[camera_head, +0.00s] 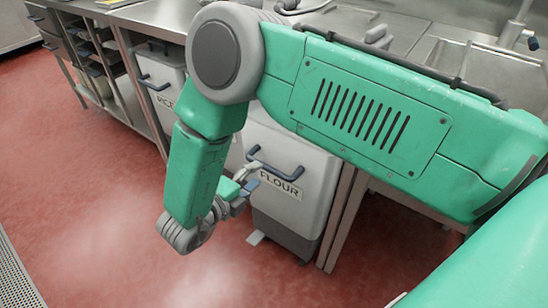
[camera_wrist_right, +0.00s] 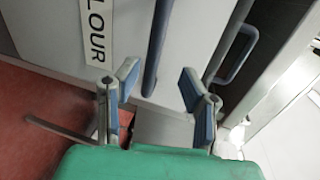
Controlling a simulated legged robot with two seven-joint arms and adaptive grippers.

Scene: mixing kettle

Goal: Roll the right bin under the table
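The right bin is a light grey bin with a dark base and a FLOUR label (camera_head: 304,212). It stands at the front of the steel table, partly hidden by my right arm. Its dark blue bar handle (camera_head: 275,167) is on the front, and in the right wrist view (camera_wrist_right: 157,45) it lies ahead of the fingers. My right gripper (camera_head: 250,182) is at the bin's front, close to the handle. In the right wrist view its fingers (camera_wrist_right: 158,94) are apart with nothing between them. I cannot tell whether they touch the bin. My left gripper is out of view.
Another grey bin (camera_head: 163,92) with a dark handle stands under the table to the left. A steel table leg (camera_head: 338,225) is just right of the FLOUR bin. Shelves (camera_head: 95,62) stand at the far left. The red floor (camera_head: 100,190) in front is clear.

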